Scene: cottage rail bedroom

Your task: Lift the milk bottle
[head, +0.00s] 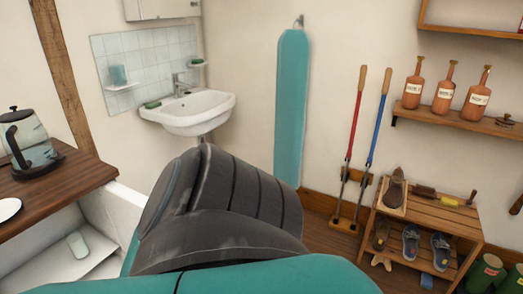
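I cannot pick out a milk bottle for certain in the head view. Several orange-brown bottles (445,92) with pale labels and dark necks stand upright in a row on the wall shelf at the right, but I cannot tell that any is the milk bottle. Neither of my grippers is in view. A large dark grey and teal shape, likely part of my own arm, fills the lower middle and hides what lies behind it.
A kettle (33,150) stands on the wooden counter (62,184) at left, above a white basin (105,218). A wall sink (192,111) is at the back. Long-handled tools (354,120) lean beside a wooden shoe rack (428,215). Green containers (487,270) stand at lower right.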

